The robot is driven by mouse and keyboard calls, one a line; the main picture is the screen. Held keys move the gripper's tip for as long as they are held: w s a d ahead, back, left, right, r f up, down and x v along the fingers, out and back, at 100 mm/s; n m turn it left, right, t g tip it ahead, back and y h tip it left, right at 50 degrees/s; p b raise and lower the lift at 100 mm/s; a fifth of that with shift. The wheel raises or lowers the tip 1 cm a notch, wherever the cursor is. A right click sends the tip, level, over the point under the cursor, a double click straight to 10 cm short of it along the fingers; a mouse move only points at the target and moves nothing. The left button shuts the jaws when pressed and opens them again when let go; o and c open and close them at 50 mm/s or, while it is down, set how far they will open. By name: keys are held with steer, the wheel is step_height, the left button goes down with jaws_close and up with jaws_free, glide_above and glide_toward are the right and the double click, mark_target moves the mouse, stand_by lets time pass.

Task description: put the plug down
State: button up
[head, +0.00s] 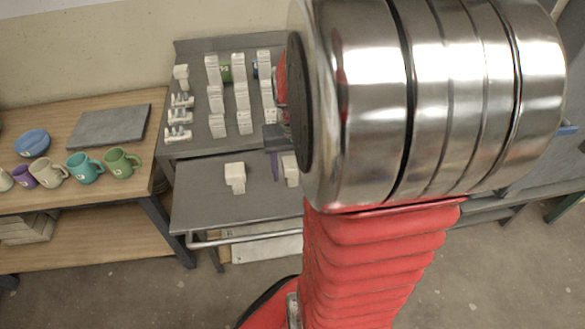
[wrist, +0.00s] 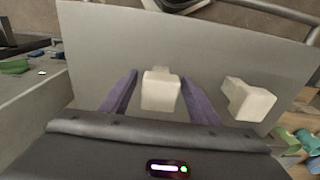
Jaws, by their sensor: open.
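A white plug (wrist: 161,91) stands on the grey lower shelf (wrist: 95,50) of the cart, between the two purple fingers of my gripper (wrist: 160,76). The fingers are apart, with a gap on each side of the plug. In the head view this plug (head: 290,170) is partly hidden by my arm, and one purple finger of my gripper (head: 274,166) shows beside it. A second white plug (wrist: 248,99) stands on the same shelf, to the right in the wrist view and to the left in the head view (head: 235,177).
The cart's upper level (head: 196,147) holds rows of white pieces and a green item, close behind my gripper. A wooden table (head: 80,198) at the left carries several mugs, a blue bowl (head: 32,142) and a grey slab (head: 109,126). The shelf's left part is bare.

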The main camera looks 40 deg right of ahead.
steer(key=r, duration=1.2)
steer(key=shift+s+a, duration=0.15)
steer(key=shift+s, duration=0.15)
steer(key=shift+a, duration=0.1)
steer(key=s+a+n+t, duration=0.1)
steer(key=a+n+t, duration=0.1)
steer(key=a, duration=0.9)
steer(key=s+a+r+n+t, duration=0.1)
steer(key=a+n+t, duration=0.2)
steer(key=a, duration=0.8)
steer(key=shift+s+r+n, duration=0.2)
steer(key=shift+s+n, duration=0.15)
steer(key=shift+n, duration=0.55)
steer(key=shift+c, duration=0.4)
